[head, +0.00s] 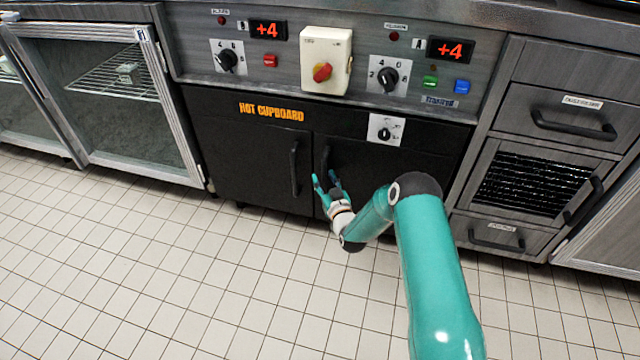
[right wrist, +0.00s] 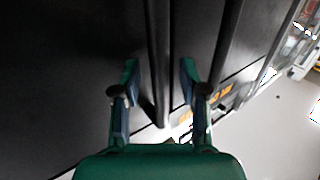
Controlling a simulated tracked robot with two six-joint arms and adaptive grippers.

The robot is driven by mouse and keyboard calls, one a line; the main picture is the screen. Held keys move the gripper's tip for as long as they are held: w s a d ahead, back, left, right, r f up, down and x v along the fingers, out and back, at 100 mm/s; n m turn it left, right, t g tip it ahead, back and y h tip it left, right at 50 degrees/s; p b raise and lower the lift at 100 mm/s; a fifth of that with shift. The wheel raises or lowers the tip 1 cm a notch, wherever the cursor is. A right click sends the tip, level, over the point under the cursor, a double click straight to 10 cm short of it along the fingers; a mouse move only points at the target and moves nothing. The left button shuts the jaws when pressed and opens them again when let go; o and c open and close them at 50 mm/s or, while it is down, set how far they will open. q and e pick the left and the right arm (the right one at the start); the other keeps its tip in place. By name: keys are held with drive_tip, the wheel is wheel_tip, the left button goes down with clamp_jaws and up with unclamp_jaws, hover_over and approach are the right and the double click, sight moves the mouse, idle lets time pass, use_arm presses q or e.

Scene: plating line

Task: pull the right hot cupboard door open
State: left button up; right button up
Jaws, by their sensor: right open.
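The black hot cupboard (head: 250,150) has two doors, both shut. The right door (head: 400,165) has a dark vertical bar handle (head: 325,157) near its left edge. My right gripper (head: 326,179) is open at the lower part of this handle. In the right wrist view, the handle (right wrist: 157,50) runs between the two spread fingers of the gripper (right wrist: 160,70), and I see a gap on both sides. The left door's handle (right wrist: 226,40) is outside the fingers, to the right in that view. My left gripper is not in view.
A glass-fronted cabinet (head: 110,95) stands left and drawers (head: 555,118) stand right. The tiled floor (head: 180,270) in front is clear.

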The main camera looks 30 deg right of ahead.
drive_tip(key=shift+w, duration=0.3)
drive_tip(key=shift+d, duration=0.1)
clamp_jaws()
